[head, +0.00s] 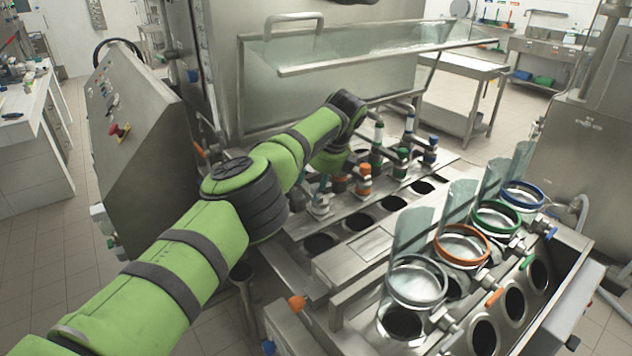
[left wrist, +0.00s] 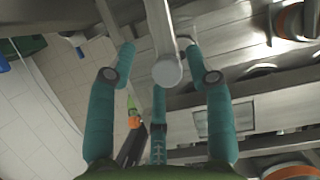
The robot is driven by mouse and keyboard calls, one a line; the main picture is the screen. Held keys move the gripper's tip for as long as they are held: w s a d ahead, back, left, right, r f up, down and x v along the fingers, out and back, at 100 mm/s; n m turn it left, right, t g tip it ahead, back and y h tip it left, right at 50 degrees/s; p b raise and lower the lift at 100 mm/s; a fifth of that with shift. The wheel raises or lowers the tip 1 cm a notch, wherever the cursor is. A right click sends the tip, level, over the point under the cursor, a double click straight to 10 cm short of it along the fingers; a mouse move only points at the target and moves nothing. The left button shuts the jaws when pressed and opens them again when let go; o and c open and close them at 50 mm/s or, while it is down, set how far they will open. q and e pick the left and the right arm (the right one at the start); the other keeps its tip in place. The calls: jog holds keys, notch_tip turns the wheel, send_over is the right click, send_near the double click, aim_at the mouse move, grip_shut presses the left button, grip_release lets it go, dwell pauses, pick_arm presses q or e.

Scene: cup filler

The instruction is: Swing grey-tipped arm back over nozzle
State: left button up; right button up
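My left gripper (left wrist: 157,48) shows best in the left wrist view, with its teal fingers spread. A metal bar with a round grey end (left wrist: 168,72) lies between the two outer fingers; it looks like the grey-tipped arm. The left finger is clear of it. The right fingertip is close to it, and I cannot tell whether they touch. In the head view my left wrist hides most of the gripper, above the near end of the nozzle row. A pale grey fitting (head: 321,205) shows just below it. The nozzle under the grey-tipped arm is hard to make out. My right gripper is out of view.
Orange (head: 364,172), green (head: 403,155) and blue (head: 431,146) fittings stand along the row to the right. In front are clear cups in grey (head: 418,282), orange (head: 462,245), green and blue rings. A steel control cabinet (head: 140,140) stands close to my arm's left.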

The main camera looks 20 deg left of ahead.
pick_arm(q)
jog(key=shift+d+r, duration=0.35)
jog(key=v, duration=1.1)
jog(key=shift+a, duration=0.15)
jog(key=shift+r, duration=0.15)
